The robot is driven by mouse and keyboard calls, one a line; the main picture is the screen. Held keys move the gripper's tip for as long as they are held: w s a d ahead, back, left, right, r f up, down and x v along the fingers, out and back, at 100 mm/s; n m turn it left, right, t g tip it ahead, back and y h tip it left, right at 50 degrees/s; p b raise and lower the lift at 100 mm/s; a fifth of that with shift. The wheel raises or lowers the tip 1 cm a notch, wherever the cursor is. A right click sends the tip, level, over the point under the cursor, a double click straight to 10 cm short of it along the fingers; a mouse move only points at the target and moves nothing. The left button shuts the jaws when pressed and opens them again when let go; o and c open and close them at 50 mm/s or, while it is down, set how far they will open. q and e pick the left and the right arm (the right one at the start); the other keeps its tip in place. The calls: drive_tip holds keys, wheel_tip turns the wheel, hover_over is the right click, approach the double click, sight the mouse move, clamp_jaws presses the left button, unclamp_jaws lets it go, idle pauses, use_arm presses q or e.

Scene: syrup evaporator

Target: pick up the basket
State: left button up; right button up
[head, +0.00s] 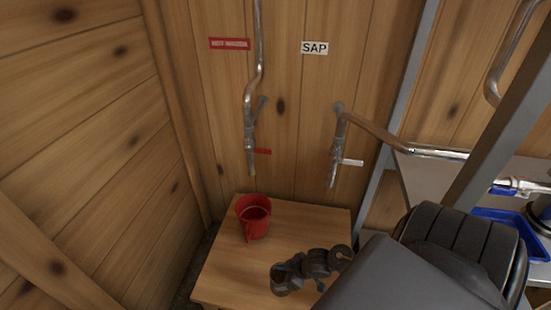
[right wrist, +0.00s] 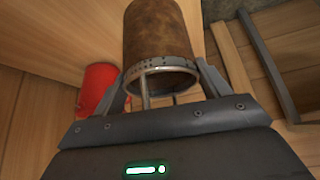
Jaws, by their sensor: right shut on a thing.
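The basket (right wrist: 160,35), which I take to be a rusty-brown cylinder with a pale, perforated metal rim, sits between the fingers of my right gripper (right wrist: 166,76) in the right wrist view. The gripper is shut on it near the rim. Thin metal rods show below the rim. My left gripper is not in view.
A red bucket (head: 253,216) stands at the table's back left; it also shows in the right wrist view (right wrist: 96,88). Metal pipes with taps (head: 250,130) (head: 340,130) hang above. A blue tray (head: 500,222) lies on a shelf at right. The table's left front looks clear.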

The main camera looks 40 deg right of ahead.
drive_tip(key=s+r+p, duration=0.1)
drive_tip(key=s, duration=0.1)
drive_tip(key=s+d+r+p, duration=0.1)
drive_tip(key=s, duration=0.1)
drive_tip(key=s+r+p, duration=0.1)
drive_tip(key=s+p, duration=0.1)
drive_tip(key=shift+s+d, duration=0.15)
drive_tip(key=shift+s, duration=0.2)
drive_tip(key=shift+c, duration=0.2)
